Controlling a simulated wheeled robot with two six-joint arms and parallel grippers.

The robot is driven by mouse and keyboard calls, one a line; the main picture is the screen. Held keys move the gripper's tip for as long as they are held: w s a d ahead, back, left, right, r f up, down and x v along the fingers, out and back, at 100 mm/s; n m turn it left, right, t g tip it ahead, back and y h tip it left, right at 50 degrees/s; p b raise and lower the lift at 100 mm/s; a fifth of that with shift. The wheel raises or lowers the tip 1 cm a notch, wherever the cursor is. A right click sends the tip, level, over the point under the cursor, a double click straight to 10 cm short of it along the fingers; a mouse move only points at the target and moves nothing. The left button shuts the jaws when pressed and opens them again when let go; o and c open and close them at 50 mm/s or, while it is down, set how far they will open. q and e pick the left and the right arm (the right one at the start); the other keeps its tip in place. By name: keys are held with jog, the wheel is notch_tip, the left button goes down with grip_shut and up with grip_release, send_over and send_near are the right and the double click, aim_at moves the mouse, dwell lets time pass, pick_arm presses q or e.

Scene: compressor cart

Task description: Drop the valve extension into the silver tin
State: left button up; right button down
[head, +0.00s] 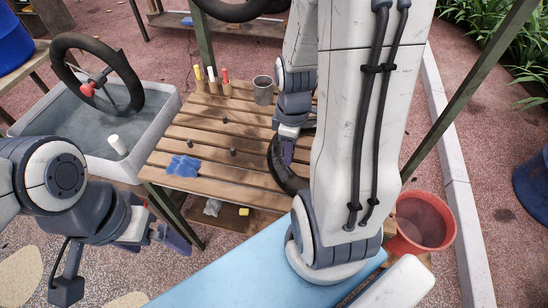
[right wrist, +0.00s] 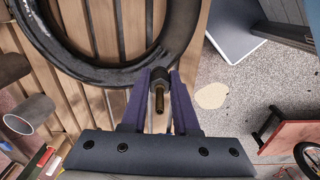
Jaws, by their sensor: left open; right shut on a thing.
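The silver tin (head: 263,92) stands upright at the back of the slatted wooden table, beside several coloured handles. My right gripper (head: 288,152) is low over the table at the black tyre (head: 277,172), nearer the front than the tin. In the right wrist view its purple fingers are shut on a small brass threaded piece with a dark collar, the valve extension (right wrist: 159,98). The tyre (right wrist: 110,70) shows just behind it; I cannot tell if they touch. My left gripper (head: 172,236) is open and empty, off the table's front left corner.
A blue cloth (head: 183,166) and a few small dark pieces lie on the table. A grey water basin (head: 65,120) with a wheel is at left. A red bucket (head: 422,222) stands at right. My right arm hides the table's right side.

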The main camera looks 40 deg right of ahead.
jog(key=shift+s+d+f, duration=0.15)
jog(key=shift+s, duration=0.15)
send_over(259, 165)
jog(key=shift+n, duration=0.3)
notch_tip(259, 165, down, 7)
jog(key=shift+r, duration=0.2)
jog(key=shift+f, duration=2.05)
jog(key=shift+f, duration=0.25)
jog(key=c, duration=0.7)
grip_release()
jog(key=shift+r, duration=0.1)
jog(key=shift+o, duration=0.2)
